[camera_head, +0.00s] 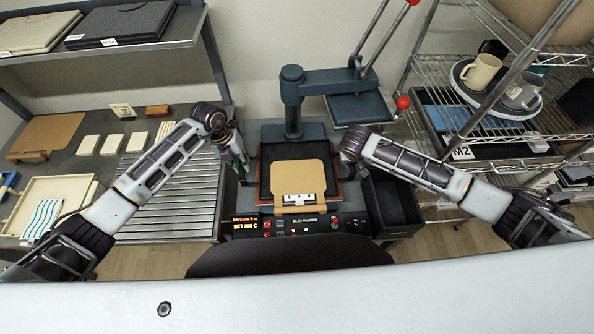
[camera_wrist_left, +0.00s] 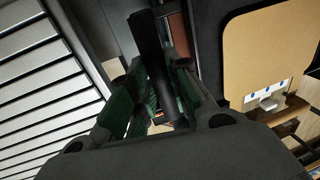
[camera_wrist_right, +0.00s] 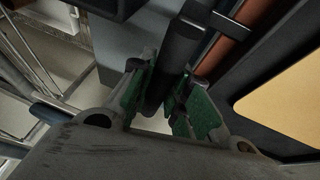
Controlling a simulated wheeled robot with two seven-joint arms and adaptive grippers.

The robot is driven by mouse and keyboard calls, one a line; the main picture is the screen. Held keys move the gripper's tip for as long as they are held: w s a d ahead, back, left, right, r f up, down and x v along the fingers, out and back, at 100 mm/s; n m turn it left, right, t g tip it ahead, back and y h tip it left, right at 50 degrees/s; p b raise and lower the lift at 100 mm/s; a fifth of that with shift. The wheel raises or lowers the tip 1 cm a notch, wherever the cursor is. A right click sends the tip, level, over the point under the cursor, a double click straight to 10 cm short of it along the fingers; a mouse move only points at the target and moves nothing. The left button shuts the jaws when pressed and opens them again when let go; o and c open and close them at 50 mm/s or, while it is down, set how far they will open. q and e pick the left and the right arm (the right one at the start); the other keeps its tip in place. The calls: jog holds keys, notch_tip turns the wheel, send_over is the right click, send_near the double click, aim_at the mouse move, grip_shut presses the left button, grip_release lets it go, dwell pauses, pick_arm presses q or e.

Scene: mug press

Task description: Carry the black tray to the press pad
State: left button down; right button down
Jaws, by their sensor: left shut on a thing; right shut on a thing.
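The black tray (camera_head: 265,183) is over the bed of the press, with a tan board (camera_head: 300,172) in it. My left gripper (camera_head: 244,172) is shut on the tray's left handle; the dark handle bar (camera_wrist_left: 152,62) stands between its green finger pads. My right gripper (camera_head: 350,170) is shut on the right handle bar (camera_wrist_right: 172,62). The board and tray edge also show in both wrist views. A reddish-brown edge, perhaps the press pad (camera_wrist_right: 246,22), shows beside the tray. The tray hides most of what is under it. I cannot tell whether it touches down.
The press's dark upper plate (camera_head: 362,108) is swung to the right, with red-knobbed levers above. The control panel (camera_head: 300,224) is in front. A black bin (camera_head: 397,203) stands at right. A wire rack (camera_head: 545,118) with mugs is further right, a slatted metal surface (camera_head: 165,205) at left.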

pick_arm(q)
jog(key=shift+f+b, duration=0.35)
pick_arm(e)
jog(key=shift+f, duration=0.3)
pick_arm(q)
jog(key=c, duration=1.3)
grip_release()
jog(key=shift+c, duration=0.2)
pick_arm(e)
jog(key=c, duration=1.3)
grip_release()
jog(key=shift+c, duration=0.2)
pick_arm(q)
jog(key=shift+r, duration=0.1)
notch_tip(320, 180, up, 12)
jog(key=a, duration=0.2)
jog(key=shift+a+f, duration=0.15)
jog(key=shift+f, duration=0.1)
pick_arm(e)
jog(key=v, duration=1.2)
pick_arm(q)
jog(key=shift+s, duration=0.1)
pick_arm(e)
jog(key=shift+f, duration=0.1)
